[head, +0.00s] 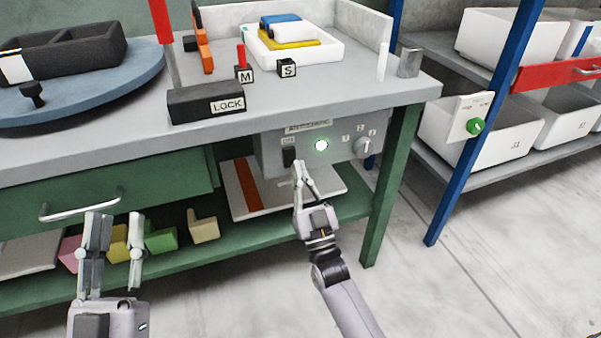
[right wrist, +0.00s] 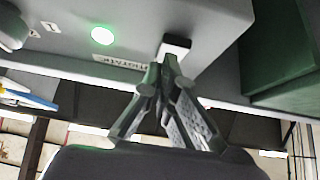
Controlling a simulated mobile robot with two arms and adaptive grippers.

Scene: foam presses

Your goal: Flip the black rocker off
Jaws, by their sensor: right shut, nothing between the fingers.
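The black rocker (head: 289,157) sits on the front of a grey control box (head: 268,150) under the bench top, below a small label. A green lamp (head: 320,145) glows to its right and also shows in the right wrist view (right wrist: 102,36). My right gripper (head: 299,165) is shut and empty, its fingertips at or just in front of the rocker's lower part. In the right wrist view its fingertips (right wrist: 168,62) partly cover the rocker; I cannot tell whether they touch it. My left gripper (head: 116,218) is open and empty, in front of the drawer.
A knob (head: 364,145) with number marks is right of the lamp. The bench top (head: 330,97) overhangs the box, and a green leg (head: 388,185) stands at its right. A black LOCK block (head: 190,105) lies on the bench. A drawer handle (head: 80,205) is near my left gripper.

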